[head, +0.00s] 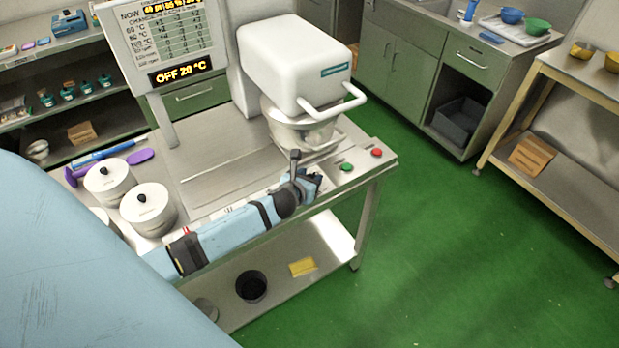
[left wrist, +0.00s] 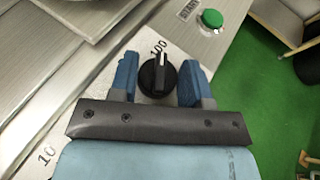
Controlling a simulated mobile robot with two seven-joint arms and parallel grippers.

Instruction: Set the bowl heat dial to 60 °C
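The black heat dial (left wrist: 157,78) shows in the left wrist view on a pale scale plate marked 10 and 100. Its light pointer is turned up toward the 100 side. My left gripper (left wrist: 160,64) is open, with one blue finger on each side of the dial and gaps between. In the head view my left gripper (head: 309,183) is at the machine table's front edge and hides the dial. The display (head: 180,71) reads OFF and about 20 °C. The metal bowl (head: 296,128) sits under the white mixer head (head: 294,62). My right gripper is not in view.
A green button (head: 347,167) and a red button (head: 377,152) lie right of my gripper. The green floor (head: 470,250) to the right is clear.

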